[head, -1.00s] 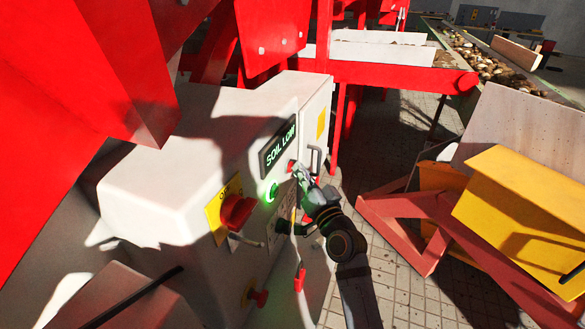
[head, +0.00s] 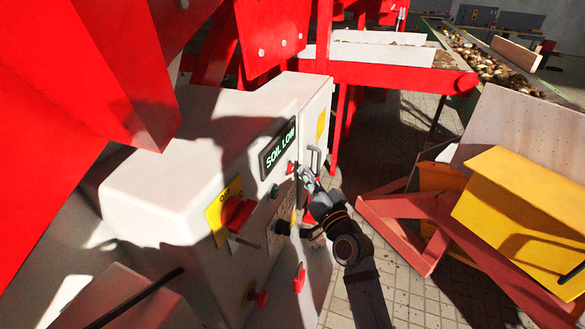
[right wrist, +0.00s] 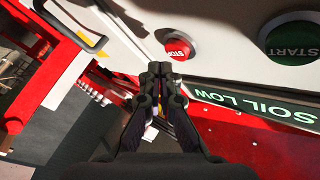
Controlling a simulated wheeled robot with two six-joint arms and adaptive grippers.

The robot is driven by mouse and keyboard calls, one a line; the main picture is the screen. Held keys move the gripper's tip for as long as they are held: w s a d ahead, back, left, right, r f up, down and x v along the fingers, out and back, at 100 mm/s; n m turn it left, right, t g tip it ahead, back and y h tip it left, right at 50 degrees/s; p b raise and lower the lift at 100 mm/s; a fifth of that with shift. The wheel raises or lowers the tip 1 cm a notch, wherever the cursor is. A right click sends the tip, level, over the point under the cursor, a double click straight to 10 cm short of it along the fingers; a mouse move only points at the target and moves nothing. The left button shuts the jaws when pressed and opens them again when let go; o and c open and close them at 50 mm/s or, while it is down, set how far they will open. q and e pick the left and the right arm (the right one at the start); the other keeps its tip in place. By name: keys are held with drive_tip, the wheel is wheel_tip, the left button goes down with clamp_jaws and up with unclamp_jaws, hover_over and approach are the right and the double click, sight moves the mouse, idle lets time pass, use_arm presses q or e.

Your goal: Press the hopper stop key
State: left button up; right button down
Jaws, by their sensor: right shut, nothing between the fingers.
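The red round stop key (head: 291,168), marked STOP in the right wrist view (right wrist: 179,48), sits on the pale control cabinet (head: 150,195) beside the SOIL LOW display (head: 279,148). The dark green START key (right wrist: 290,38) is next to it and shows unlit in the head view (head: 274,191). My right gripper (head: 303,173) is shut and empty just in front of the panel. In the right wrist view its fingertips (right wrist: 160,69) are close to the stop key and appear apart from it. My left gripper is not in view.
A red rotary switch (head: 237,212) on a yellow plate and a red mushroom button (head: 259,298) are lower on the cabinet. A yellow bin (head: 520,215) on a red frame stands to the right.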

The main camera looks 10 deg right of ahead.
drive_tip(key=s+d+p, duration=0.1)
drive_tip(key=d, duration=0.1)
drive_tip(key=s+d+p, duration=0.1)
drive_tip(key=d+p, duration=0.1)
drive_tip(key=shift+s, duration=0.4)
idle(0.7)
